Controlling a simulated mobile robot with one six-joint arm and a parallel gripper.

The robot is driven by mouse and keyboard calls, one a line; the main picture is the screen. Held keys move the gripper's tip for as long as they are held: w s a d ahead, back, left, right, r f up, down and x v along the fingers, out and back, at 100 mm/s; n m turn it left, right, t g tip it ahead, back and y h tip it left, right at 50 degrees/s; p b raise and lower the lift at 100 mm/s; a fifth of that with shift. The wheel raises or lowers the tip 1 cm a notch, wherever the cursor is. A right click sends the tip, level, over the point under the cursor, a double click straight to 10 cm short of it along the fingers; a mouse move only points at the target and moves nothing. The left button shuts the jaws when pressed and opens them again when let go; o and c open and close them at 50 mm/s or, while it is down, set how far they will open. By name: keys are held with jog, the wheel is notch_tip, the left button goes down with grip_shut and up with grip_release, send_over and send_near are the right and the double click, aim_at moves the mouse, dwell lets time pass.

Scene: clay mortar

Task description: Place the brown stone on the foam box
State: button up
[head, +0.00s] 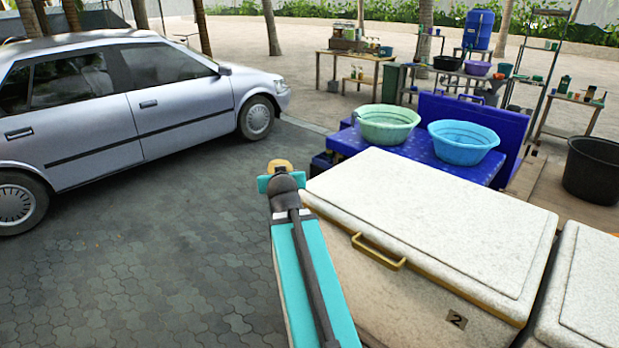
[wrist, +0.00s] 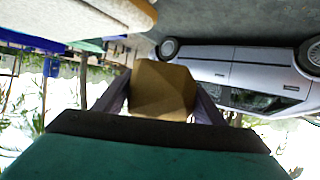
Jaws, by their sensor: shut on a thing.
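The brown stone (wrist: 162,88) is held between the two fingers of my gripper (wrist: 160,100) in the wrist view. In the head view a tan-brown bit of the stone (head: 280,164) shows beyond my gripper (head: 281,180), whose fingers are mostly hidden. The white foam box (head: 430,228) has a speckled lid, a yellow handle and a "2" label on its front. My gripper is just left of the box's far left corner in the picture, apart from the lid's middle. The lid is bare.
A second white foam box (head: 580,290) stands at the right edge. Behind are a green basin (head: 387,124) and a blue basin (head: 464,142) on a blue-covered table (head: 400,158). A silver car (head: 130,110) is at left. The paving (head: 150,270) between is clear.

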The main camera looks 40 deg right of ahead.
jog(key=w+a+r+n+t+y, duration=0.1)
jog(key=w+a, duration=0.3)
jog(key=a, duration=0.6)
jog(key=w+a+r+n+t+y, duration=0.1)
jog(key=w+a+n+y, duration=0.3)
jog(key=a, duration=0.7)
jog(key=w+a+r+n+y, duration=0.2)
jog(key=w+a+y, duration=0.1)
jog(key=a, duration=0.8)
jog(key=shift+w+r+t, duration=0.2)
jog(key=shift+w+t, duration=0.2)
jog(key=shift+w, duration=0.3)
jog(key=shift+s, duration=0.1)
